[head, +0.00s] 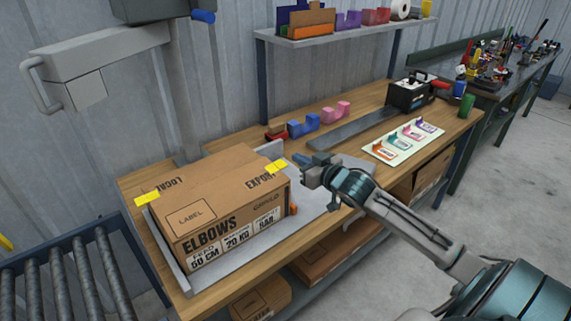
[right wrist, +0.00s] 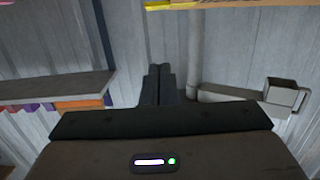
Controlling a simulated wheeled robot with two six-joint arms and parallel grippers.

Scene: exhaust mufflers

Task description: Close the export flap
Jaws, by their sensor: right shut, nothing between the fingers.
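A brown cardboard box (head: 222,253) marked ELBOWS sits on a grey tray on the bench in the head view. Its top carries the word EXPORT (head: 262,180) on the right and LOCAL on the far left. The top looks closed or nearly flat; I cannot tell whether the export flap lies fully down. A yellow tab (head: 276,167) is at the right edge, another yellow tab (head: 147,198) at the left. My right gripper (head: 299,160) is shut and empty, just right of the box's export corner. Its shut fingers (right wrist: 157,84) show in the right wrist view. My left gripper is out of view.
A grey post with a handled arm (head: 97,56) stands behind the box. Small coloured holders (head: 303,124) and a card of pictures (head: 404,139) lie further right on the bench. A shelf (head: 340,33) hangs at the back. A roller conveyor (head: 75,275) is front left.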

